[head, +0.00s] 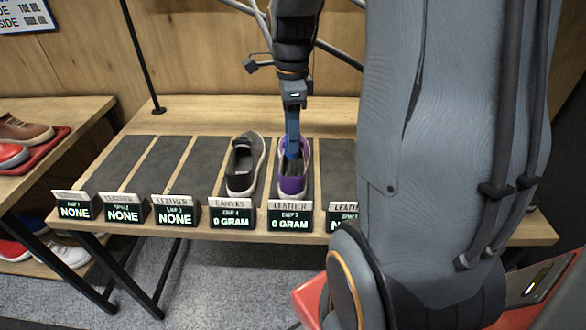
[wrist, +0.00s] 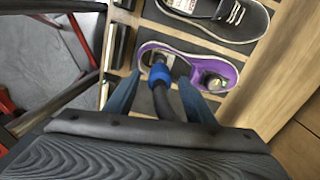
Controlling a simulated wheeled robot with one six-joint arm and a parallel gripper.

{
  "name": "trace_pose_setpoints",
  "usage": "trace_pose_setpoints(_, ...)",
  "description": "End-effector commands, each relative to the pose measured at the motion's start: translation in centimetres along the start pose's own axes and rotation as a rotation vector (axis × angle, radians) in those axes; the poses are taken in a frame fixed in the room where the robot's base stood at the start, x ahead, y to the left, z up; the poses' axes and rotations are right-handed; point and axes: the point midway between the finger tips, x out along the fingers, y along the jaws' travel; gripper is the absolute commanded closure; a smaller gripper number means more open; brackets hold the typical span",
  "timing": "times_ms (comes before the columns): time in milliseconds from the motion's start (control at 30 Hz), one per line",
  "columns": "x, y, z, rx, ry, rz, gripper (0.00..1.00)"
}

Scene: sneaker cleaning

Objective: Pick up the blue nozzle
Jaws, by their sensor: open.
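The blue nozzle (wrist: 160,75) shows in the wrist view as a blue collar on a dark hose-like stem (wrist: 163,103), over the purple sneaker (wrist: 226,72). My gripper (head: 292,150) points down over the purple sneaker in the head view. Its two blue fingers are apart, one on each side of the nozzle and stem in the wrist view. I cannot tell whether either finger touches the nozzle. In the head view I cannot pick out the nozzle from the blue fingers. The purple sneaker (head: 292,186) stands on a dark pad.
A dark grey sneaker (head: 243,165) stands just left of the purple one. Several small display signs (head: 175,212) line the bench's front edge. Bare dark pads (head: 160,160) lie to the left. A red tray (head: 45,150) with shoes stands on the left table.

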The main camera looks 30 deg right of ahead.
Motion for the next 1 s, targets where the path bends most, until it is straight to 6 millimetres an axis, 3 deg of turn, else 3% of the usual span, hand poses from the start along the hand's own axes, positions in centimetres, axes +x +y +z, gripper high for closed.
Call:
trace_pose_setpoints(133, 1.4, 0.1, 0.0, -0.001, 0.0, 0.003, 0.5)
trace_pose_setpoints(400, 1.6, 0.1, 0.0, -0.001, 0.0, 0.0, 0.5)
trace_pose_setpoints(700, 1.6, 0.0, 0.0, -0.001, 0.0, 0.0, 1.0)
trace_pose_setpoints(1000, 1.4, 0.0, 0.0, -0.001, 0.0, -0.001, 1.0)
